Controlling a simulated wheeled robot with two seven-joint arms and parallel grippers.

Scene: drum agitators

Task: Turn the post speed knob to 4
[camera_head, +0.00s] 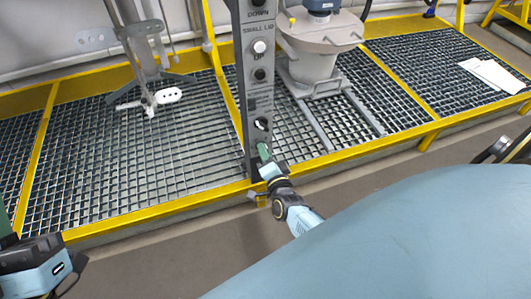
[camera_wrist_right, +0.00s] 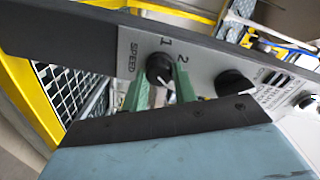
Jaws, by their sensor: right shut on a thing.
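The grey post (camera_head: 255,80) stands upright at the middle of the head view. The black speed knob (camera_wrist_right: 159,67) is on its panel, beside the printed word SPEED and the numbers 1 and 2. A pale mark shows low on the knob's face; I cannot read its setting. My right gripper (camera_head: 264,152) is at the lower part of the post. Its green fingers (camera_wrist_right: 160,90) are on either side of the speed knob, shut on it. The speed knob is hidden by the gripper in the head view. My left gripper (camera_head: 40,265) is partly visible at lower left; its fingers are unclear.
Another black knob (camera_wrist_right: 235,83) sits close beside the right gripper on the panel. A lidded drum (camera_head: 320,45) stands behind the post, and an agitator (camera_head: 150,70) hangs left. Yellow-edged grating (camera_head: 110,170) surrounds the post base. White sheets (camera_head: 495,75) lie on the grating at right.

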